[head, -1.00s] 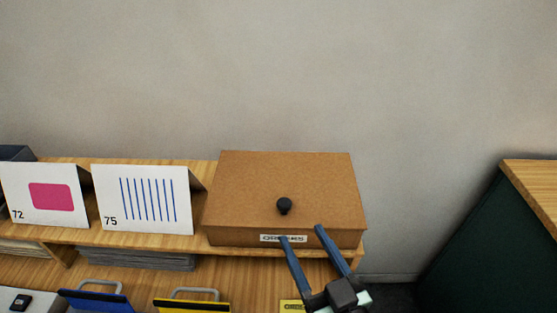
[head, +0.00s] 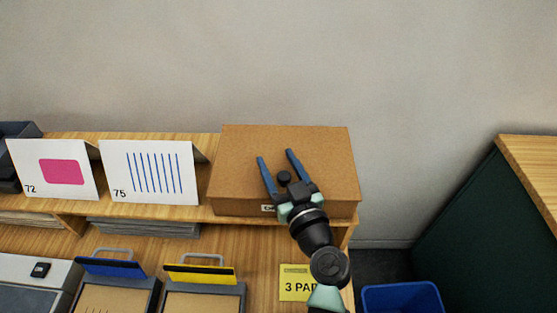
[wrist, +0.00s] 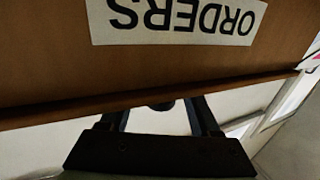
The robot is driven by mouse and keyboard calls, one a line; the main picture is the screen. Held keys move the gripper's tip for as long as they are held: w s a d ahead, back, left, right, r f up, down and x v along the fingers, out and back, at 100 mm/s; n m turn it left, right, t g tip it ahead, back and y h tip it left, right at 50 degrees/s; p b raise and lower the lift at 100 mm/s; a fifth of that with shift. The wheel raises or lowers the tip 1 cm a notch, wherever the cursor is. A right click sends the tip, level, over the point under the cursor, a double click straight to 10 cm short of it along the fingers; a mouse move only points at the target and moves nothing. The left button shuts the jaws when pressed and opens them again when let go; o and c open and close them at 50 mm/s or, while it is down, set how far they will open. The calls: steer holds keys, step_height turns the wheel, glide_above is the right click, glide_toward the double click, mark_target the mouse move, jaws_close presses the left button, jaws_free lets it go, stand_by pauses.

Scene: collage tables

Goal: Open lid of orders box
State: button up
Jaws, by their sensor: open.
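The orders box (head: 325,150) is a brown box with a closed lid on the wooden shelf. A black round knob (head: 284,177) is on the lid near its front edge. My gripper (head: 277,157) is open over the front of the lid, its two blue fingers on either side of the knob in the head view. I cannot tell whether they touch it. The wrist view shows the white ORDERS label (wrist: 175,22) upside down on the box front, with the lid edge below it. The knob is mostly hidden there behind the lid edge.
Two white cards, 72 (head: 85,185) and 75 (head: 120,193), stand on the shelf left of the box. Blue (head: 110,267) and yellow (head: 200,273) clipboard-like items lie below. A blue bin (head: 402,298) is at lower right. The wall above is clear.

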jaws_close()
stand_by(0.3)
stand_by(1.1)
